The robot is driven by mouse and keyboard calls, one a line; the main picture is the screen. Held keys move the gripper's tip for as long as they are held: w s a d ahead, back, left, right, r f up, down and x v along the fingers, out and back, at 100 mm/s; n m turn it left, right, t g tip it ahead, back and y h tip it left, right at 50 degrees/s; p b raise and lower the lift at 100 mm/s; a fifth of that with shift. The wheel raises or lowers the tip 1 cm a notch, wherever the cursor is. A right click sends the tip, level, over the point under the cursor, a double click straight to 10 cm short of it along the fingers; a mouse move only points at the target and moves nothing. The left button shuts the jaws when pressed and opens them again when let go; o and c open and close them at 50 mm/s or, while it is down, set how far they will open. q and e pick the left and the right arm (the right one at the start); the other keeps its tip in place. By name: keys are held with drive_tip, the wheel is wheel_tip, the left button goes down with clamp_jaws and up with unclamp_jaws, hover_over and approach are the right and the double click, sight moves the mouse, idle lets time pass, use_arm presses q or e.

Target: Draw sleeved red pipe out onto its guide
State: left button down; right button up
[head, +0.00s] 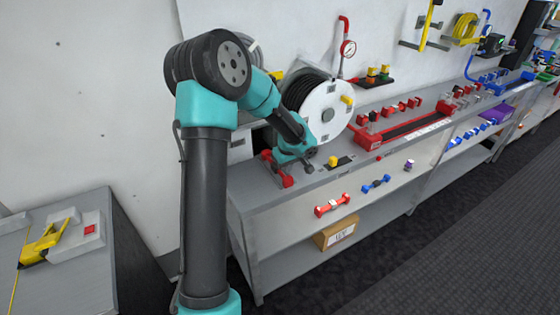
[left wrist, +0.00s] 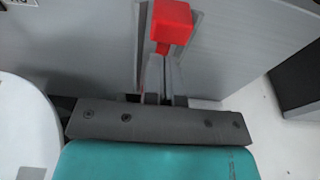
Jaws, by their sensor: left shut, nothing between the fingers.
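My left gripper (left wrist: 163,75) is shut and empty, with its fingers just below a red block-shaped end (left wrist: 171,22) in the left wrist view. I cannot tell whether they touch. In the head view, my left wrist hangs over the near left end of the bench, beside a red fitting (head: 287,181). A long red guide-like fixture (head: 424,127) with a dark channel lies along the bench to the right. I cannot make out which part is the sleeved pipe. My right gripper is not in view.
A white-faced hose reel (head: 327,114) stands just behind my wrist. A yellow-topped block (head: 335,162) sits near the bench's front edge. A cardboard box (head: 335,234) is on the lower shelf.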

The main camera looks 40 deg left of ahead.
use_arm(q)
drive_tip(key=s+d, duration=0.1)
drive_tip(key=d, duration=0.5)
drive_tip(key=shift+s, duration=0.35)
drive_tip(key=s+d+f+m+h, duration=0.3)
drive_tip(key=s+d+f+m, duration=0.3)
drive_tip(key=d+f, duration=0.5)
drive_tip(key=s+d+f+m+h, duration=0.2)
drive_tip(key=s+d+f+m, duration=0.5)
drive_tip(key=d+f, duration=0.4)
drive_tip(key=shift+s+d+f+h, duration=0.15)
drive_tip(key=shift+s+f+h, duration=0.35)
drive_tip(key=shift+f, duration=0.45)
